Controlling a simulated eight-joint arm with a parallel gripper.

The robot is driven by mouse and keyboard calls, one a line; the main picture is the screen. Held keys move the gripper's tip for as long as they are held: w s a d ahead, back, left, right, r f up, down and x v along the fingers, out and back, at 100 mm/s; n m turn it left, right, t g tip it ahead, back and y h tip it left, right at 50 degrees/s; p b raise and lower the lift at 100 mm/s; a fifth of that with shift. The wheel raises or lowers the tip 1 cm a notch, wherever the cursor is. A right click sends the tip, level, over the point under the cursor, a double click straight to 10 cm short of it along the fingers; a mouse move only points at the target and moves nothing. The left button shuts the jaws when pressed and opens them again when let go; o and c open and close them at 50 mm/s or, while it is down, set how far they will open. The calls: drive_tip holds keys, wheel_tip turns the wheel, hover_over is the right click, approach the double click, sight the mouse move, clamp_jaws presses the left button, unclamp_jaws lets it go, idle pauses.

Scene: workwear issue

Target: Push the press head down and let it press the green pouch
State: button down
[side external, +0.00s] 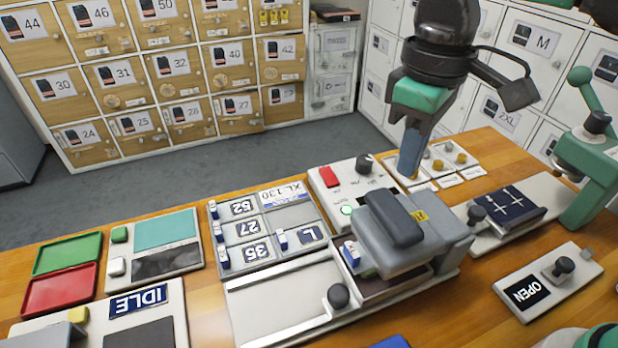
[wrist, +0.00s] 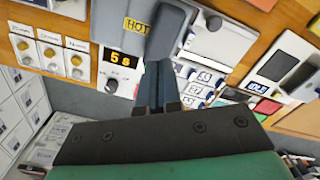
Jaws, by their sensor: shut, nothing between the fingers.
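The press head (side external: 410,235) is a grey block with a dark rounded bar on top and a yellow label. It sits over the right end of the pale press base (side external: 290,300). In the wrist view the press head (wrist: 158,28) shows its HOT label at the top middle. My gripper (side external: 408,172) is shut and empty, pointing down just behind the press head in the side view. In the wrist view its fingertips (wrist: 158,68) lie close to the head's edge; contact is unclear. I cannot make out the green pouch; the space under the head is largely hidden.
A control panel (side external: 330,200) with a red button and black knob stands beside the head; a timer display (wrist: 122,60) reads 5 s. A black-knobbed slider (side external: 338,296) is at the base's front. Green (side external: 68,254) and red (side external: 60,290) trays lie left.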

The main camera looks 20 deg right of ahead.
wheel_tip(320, 180, up, 7)
drive_tip(key=shift+r, duration=0.15)
idle(0.7)
drive_tip(key=d+f+m+t, duration=0.6)
drive_tip(key=d+f+t, duration=0.1)
drive_tip(key=d+f, duration=0.6)
drive_tip(key=shift+w, duration=0.15)
